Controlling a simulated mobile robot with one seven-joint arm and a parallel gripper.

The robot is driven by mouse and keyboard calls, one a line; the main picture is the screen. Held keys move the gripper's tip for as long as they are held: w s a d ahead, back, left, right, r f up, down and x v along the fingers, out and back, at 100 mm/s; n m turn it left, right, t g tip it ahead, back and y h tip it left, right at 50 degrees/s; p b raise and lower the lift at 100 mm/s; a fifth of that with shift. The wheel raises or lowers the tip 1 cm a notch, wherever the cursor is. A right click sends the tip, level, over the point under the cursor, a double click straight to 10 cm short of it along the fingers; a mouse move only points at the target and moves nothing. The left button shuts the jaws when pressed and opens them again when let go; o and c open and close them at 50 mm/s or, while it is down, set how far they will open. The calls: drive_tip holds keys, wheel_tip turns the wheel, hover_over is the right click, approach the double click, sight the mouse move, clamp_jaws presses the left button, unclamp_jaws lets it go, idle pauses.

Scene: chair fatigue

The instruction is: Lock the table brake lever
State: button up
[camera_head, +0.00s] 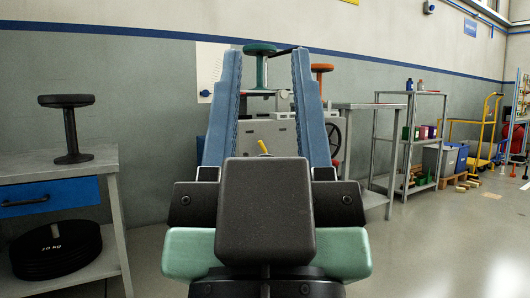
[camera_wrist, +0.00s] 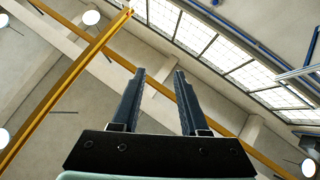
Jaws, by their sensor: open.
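My gripper (camera_head: 266,54) is raised in front of the head camera, its two blue fingers apart with nothing held between them. In the wrist view my gripper (camera_wrist: 160,72) is also open and points up at the ceiling. A small yellow lever (camera_head: 264,146) shows between the fingers, just above my dark wrist, which hides its lower end. I cannot tell whether it is the table brake lever. Behind the fingers stands a grey machine (camera_head: 268,131), partly hidden, with a green-topped stool-like piece (camera_head: 261,50) and an orange-topped one (camera_head: 321,69) above it. The gripper is apart from them.
At left a grey bench (camera_head: 97,158) holds a black stool-like piece (camera_head: 68,125), with black weight plates (camera_head: 56,252) on its shelf. At right stand a grey table (camera_head: 368,107), a metal shelf (camera_head: 408,150) and a yellow trolley (camera_head: 485,125). Floor at the lower right is clear.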

drive_tip(key=shift+r+p, duration=0.4)
drive_tip(key=shift+r, duration=0.15)
drive_tip(key=shift+c, duration=1.2)
wheel_tip(320, 180, up, 4)
drive_tip(key=p, duration=0.3)
drive_tip(key=shift+f, duration=0.25)
clamp_jaws()
wheel_tip(320, 180, up, 28)
drive_tip(key=p, duration=2.8)
drive_tip(key=shift+f, duration=0.25)
